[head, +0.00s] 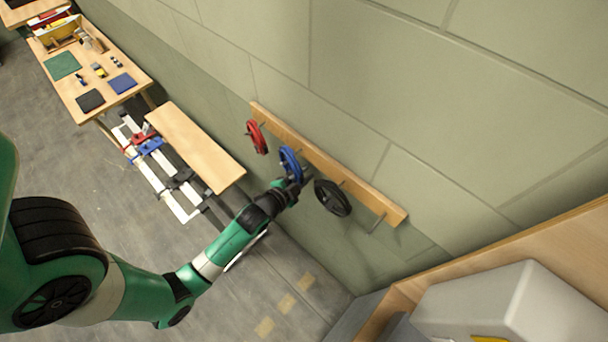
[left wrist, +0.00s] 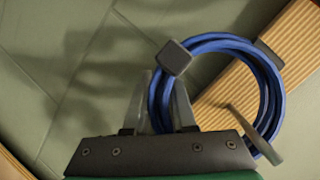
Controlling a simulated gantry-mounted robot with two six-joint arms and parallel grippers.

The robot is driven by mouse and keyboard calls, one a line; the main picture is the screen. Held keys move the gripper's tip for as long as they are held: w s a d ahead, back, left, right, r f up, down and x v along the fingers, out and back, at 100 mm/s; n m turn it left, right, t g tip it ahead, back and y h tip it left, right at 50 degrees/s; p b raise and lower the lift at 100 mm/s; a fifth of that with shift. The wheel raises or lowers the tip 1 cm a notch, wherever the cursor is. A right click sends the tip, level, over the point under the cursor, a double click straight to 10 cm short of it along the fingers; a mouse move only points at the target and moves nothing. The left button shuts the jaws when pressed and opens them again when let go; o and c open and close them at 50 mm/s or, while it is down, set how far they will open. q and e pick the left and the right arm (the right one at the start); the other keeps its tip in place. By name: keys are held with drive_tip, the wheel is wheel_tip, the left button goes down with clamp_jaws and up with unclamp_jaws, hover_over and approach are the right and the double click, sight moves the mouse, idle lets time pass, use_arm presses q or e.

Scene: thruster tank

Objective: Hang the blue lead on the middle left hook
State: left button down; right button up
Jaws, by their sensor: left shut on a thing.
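The blue lead (head: 290,160) is a coiled loop at the wooden hook rail (head: 330,164) on the wall, between the red lead and the black lead. My left gripper (head: 297,181) is shut on the lower part of its coil. In the left wrist view the blue lead (left wrist: 226,42) passes between the fingers (left wrist: 163,100), with a dark square tie on the coil. A metal hook (left wrist: 242,124) shows inside the loop, its end near the coil's lower right side. I cannot tell whether the hook bears the coil. My right gripper is not in view.
The red lead (head: 257,138) hangs to the left on the rail, and the black lead (head: 332,198) hangs close on the right. A bare hook (head: 377,223) is at the right end. A wooden bench (head: 196,145) stands left; a grey case (head: 513,305) is lower right.

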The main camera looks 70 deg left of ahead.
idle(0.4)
use_arm(q)
drive_tip(key=c, duration=0.7)
unclamp_jaws()
drive_tip(key=shift+o, duration=0.2)
drive_tip(key=v, duration=1.1)
drive_tip(key=shift+s+d, duration=0.15)
drive_tip(key=shift+s, duration=0.1)
drive_tip(key=shift+r, duration=0.15)
